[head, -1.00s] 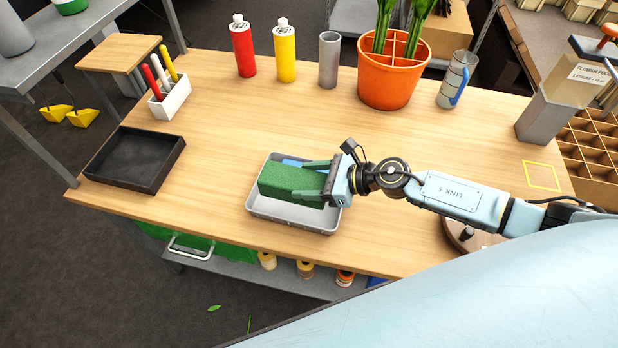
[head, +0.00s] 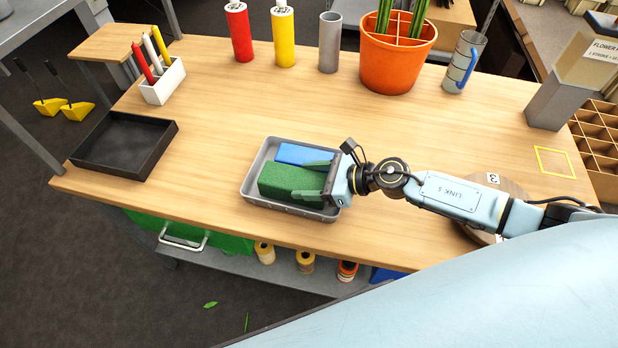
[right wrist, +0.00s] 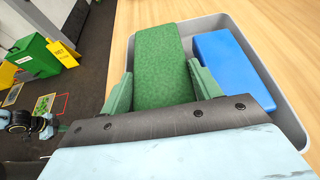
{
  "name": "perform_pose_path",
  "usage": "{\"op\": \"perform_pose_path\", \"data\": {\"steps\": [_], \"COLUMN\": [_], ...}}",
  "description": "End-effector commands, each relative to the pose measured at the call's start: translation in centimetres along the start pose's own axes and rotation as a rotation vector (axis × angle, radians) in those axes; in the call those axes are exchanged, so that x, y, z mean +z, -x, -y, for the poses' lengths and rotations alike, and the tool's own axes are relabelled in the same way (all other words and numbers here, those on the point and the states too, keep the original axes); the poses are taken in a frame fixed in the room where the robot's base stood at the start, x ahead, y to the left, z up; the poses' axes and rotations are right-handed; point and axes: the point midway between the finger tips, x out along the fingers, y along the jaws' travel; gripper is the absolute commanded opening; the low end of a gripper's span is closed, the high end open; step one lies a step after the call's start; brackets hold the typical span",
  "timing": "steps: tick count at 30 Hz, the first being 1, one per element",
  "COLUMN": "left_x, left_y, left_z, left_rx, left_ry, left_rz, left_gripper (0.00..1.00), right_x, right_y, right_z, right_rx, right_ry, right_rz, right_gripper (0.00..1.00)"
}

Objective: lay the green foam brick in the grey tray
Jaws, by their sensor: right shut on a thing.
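The green foam brick (head: 288,182) is in the grey tray (head: 247,190), along the tray's near side. My right gripper (head: 318,180) is shut on the brick's right end, and in the right wrist view its fingers (right wrist: 158,92) are on both sides of the green brick (right wrist: 161,60). A blue brick (head: 303,154) lies in the tray behind the green one; it also shows in the right wrist view (right wrist: 232,70). I cannot tell if the green brick touches the tray floor.
A black tray (head: 125,147) stands at the table's left. A white pen holder (head: 163,82), red bottle (head: 239,34), yellow bottle (head: 283,38), grey cylinder (head: 329,44), orange pot (head: 396,56) and mug (head: 463,65) line the back. The table around the grey tray is clear.

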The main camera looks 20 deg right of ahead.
Motion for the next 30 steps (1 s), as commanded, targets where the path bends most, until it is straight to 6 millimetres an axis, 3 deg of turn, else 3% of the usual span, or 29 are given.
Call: {"op": "perform_pose_path", "data": {"steps": [6, 7, 12, 23, 30], "left_x": [0.0, 0.0, -0.1, -0.1, -0.1], "left_y": [0.0, 0.0, 0.0, 0.0, -0.5], "left_z": [0.0, 0.0, 0.0, 0.0, 0.0], "left_rx": [0.000, 0.000, 0.000, 0.000, 0.000], "left_ry": [0.000, 0.000, 0.000, 0.001, 0.001], "left_rz": [-0.001, -0.001, -0.001, -0.002, -0.003], "left_gripper": [0.00, 0.00, 0.00, 0.00, 0.00], "right_x": [0.1, 0.1, 0.0, -0.1, -0.3], "right_y": [0.0, 0.0, 0.0, 0.6, 4.9], "right_z": [0.0, 0.0, 0.0, 0.0, 0.0], "right_rx": [0.000, 0.000, 0.000, 0.000, 0.000], "right_ry": [0.000, 0.000, 0.000, -0.001, 0.001], "right_rz": [0.000, 0.000, 0.000, -0.001, -0.005], "right_gripper": [0.41, 0.67, 0.88, 0.88, 0.88]}}
